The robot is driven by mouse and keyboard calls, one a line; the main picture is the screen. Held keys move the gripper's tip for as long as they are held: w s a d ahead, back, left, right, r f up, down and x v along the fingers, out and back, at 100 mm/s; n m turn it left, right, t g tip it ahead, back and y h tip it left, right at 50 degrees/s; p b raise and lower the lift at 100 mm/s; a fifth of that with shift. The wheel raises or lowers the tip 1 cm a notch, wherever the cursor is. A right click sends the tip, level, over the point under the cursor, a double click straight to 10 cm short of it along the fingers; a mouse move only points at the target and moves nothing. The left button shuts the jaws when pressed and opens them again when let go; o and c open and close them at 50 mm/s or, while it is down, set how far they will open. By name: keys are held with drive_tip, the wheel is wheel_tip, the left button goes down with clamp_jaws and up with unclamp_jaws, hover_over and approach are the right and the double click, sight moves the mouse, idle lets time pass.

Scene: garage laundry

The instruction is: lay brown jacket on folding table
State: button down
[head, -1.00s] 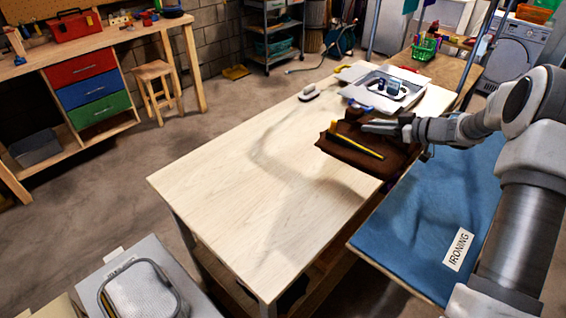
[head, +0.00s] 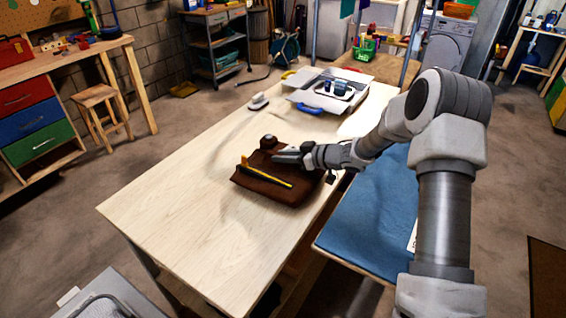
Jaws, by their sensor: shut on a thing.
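The brown jacket (head: 262,189) is a flat folded bundle with a yellow-and-black strip across its top and a small rounded brown lump at its far edge. My gripper (head: 278,158) comes in from the right and is shut on the jacket's far part. The jacket is over the right-middle of the pale wooden folding table (head: 175,215), near its right edge. I cannot tell whether its underside touches the tabletop. The jacket's far right part is hidden by my gripper.
A blue ironing board (head: 360,240) runs along the right side. The table's near left half is clear.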

drive_tip(key=shift+f, duration=0.95)
drive_tip(key=shift+f, duration=0.15)
drive_tip(key=c, duration=0.7)
unclamp_jaws()
drive_tip(key=shift+f, duration=0.1)
